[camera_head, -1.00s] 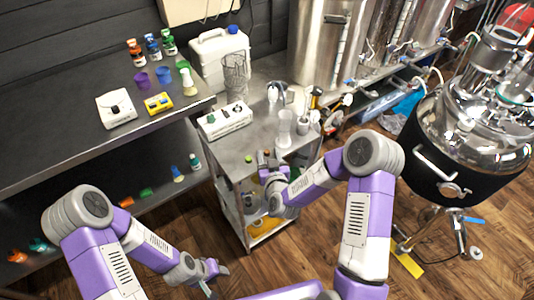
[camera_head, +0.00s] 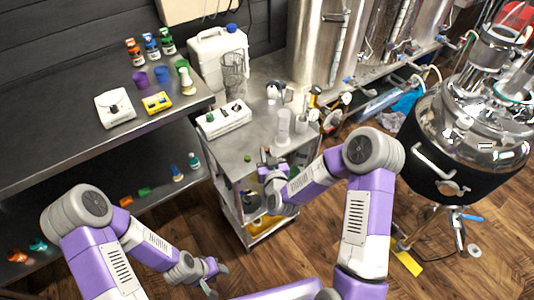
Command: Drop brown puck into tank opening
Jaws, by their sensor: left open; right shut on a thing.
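My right gripper (camera_head: 268,162) is over the near end of the steel cart (camera_head: 227,150), its fingers closed. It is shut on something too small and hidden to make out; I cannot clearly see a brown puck. My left gripper (camera_head: 213,276) is open and empty, low above the wooden floor at the bottom of the picture. The shiny steel tank (camera_head: 440,120) with a black band stands at the right, well apart from both grippers. A round green-rimmed opening (camera_head: 514,91) shows on its top.
A white device (camera_head: 223,119), a wire basket (camera_head: 233,72) and clear vessels (camera_head: 283,128) stand on the cart. A steel bench (camera_head: 60,110) at the left holds bottles and cups. Tall steel vessels (camera_head: 312,45) line the back.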

